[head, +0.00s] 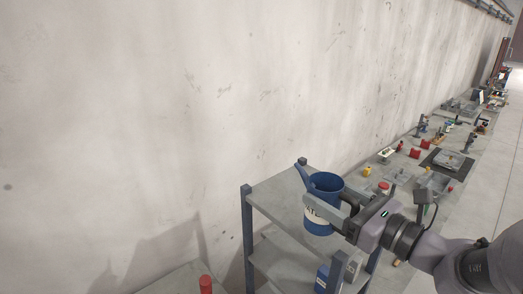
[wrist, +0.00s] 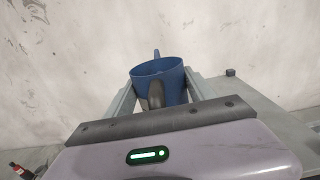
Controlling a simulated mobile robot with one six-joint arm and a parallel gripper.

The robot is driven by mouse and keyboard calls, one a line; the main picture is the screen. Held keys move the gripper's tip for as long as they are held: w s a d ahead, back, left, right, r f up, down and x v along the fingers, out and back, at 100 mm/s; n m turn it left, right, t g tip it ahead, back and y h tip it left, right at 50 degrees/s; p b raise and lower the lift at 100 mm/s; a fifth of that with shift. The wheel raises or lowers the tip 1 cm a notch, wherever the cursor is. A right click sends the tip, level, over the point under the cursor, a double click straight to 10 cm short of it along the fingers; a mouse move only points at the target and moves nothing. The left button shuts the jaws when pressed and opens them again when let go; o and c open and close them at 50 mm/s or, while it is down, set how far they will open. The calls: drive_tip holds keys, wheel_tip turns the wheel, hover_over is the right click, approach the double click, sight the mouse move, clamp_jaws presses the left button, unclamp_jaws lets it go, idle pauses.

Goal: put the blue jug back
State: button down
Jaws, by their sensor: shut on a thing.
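The blue jug (head: 325,185) is upright, with an open top, a spout pointing up to the left and a pale label with dark letters. My gripper (head: 330,208) is shut on it from the right. In the head view the jug overlaps the top shelf of a grey shelf unit (head: 275,199); I cannot tell whether its base touches the shelf. In the wrist view the jug (wrist: 158,73) sits between the two fingers, its spout on the far side and its dark handle towards my gripper. The lower part of the jug is hidden there by my gripper body.
Another blue container (head: 322,278) stands on a lower shelf. A red-topped item (head: 206,284) is at the bottom left. A long bench (head: 405,168) with several small items runs along the wall at right. The visible left part of the top shelf is bare.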

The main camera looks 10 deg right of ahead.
drive_tip(key=w+d+f, duration=0.1)
drive_tip(key=w+d, duration=0.1)
drive_tip(key=w, duration=0.1)
drive_tip(key=w+d+f+p, duration=0.1)
drive_tip(key=w+d+f, duration=0.1)
drive_tip(key=w, duration=0.1)
drive_tip(key=w+d+f+p, duration=0.1)
drive_tip(key=w+d, duration=0.1)
drive_tip(key=w, duration=0.2)
drive_tip(key=shift+f, duration=0.35)
drive_tip(key=shift+f, duration=0.1)
drive_tip(key=shift+a+f, duration=0.1)
drive_tip(key=shift+f, duration=0.05)
drive_tip(key=shift+c, duration=1.6)
unclamp_jaws()
